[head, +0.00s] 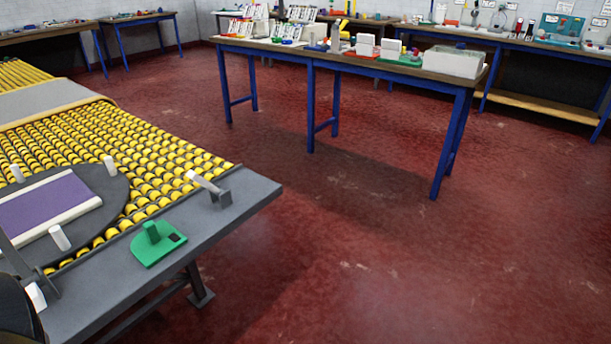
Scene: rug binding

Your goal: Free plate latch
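A dark round plate (112,188) lies on the yellow roller bed at the left, partly cut off by the picture edge. A purple rug piece (45,208) with pale edge strips lies on it, among white upright pegs (60,237). A grey block with a tilted white handle (203,182), which looks like a latch, stands at the table's right corner, apart from the plate. A second white-tipped grey lever (36,296) stands at the lower left, near the plate's edge. I cannot tell which one is the plate latch. Neither gripper is in view.
A green base with an upright tab (158,243) sits on the table's grey border (225,220). Yellow rollers (150,150) cover the bed. A blue-legged bench (345,62) with many items stands behind. The red floor (400,250) between is clear.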

